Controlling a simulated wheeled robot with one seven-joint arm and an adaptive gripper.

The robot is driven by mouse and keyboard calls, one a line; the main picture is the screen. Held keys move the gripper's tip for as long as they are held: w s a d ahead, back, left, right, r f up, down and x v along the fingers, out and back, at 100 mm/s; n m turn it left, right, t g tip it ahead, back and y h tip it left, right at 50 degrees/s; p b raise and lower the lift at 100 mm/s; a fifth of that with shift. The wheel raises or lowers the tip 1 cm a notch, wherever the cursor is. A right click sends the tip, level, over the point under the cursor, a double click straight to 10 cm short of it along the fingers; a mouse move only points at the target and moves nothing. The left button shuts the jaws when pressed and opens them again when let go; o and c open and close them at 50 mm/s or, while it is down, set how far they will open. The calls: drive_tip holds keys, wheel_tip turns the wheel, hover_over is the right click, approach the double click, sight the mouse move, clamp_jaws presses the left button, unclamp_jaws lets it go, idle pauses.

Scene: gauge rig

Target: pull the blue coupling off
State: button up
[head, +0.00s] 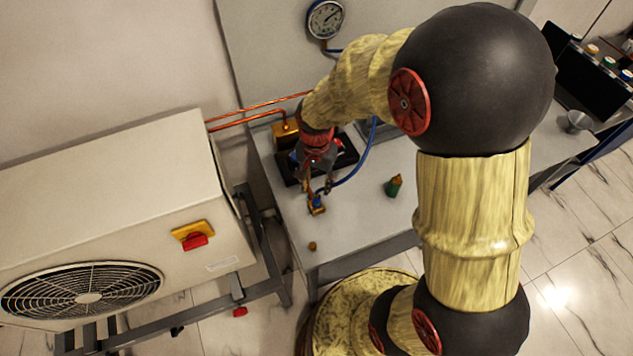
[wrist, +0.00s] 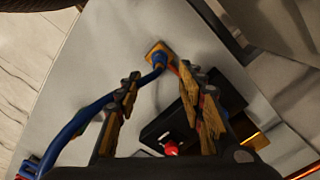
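The blue coupling (head: 317,201) sits at the end of a blue hose (head: 359,164), on a small brass fitting (head: 318,210) on the bench. In the wrist view the coupling (wrist: 159,60) shows at the top centre, against its orange-brass base (wrist: 154,49). My gripper (head: 318,189) points down over the bench just behind the coupling. In the wrist view my gripper (wrist: 159,76) is open, its fingers spread wide with nothing held. The coupling lies just beyond the fingertips, roughly in line with the gap; I cannot tell whether either finger touches it.
A black tray (head: 288,172) with a red knob (wrist: 171,149) lies under my gripper. A green, orange-topped object (head: 394,186) and a small brass piece (head: 312,246) stand on the grey bench (head: 350,225). A gauge (head: 325,19) is behind; a white fan unit (head: 110,200) is left.

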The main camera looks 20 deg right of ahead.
sight(316, 193)
wheel_tip(316, 193, down, 7)
drive_tip(key=shift+f+b, duration=0.2)
drive_tip(key=shift+b, duration=0.7)
drive_tip(key=c, duration=0.4)
clamp_jaws()
idle(0.3)
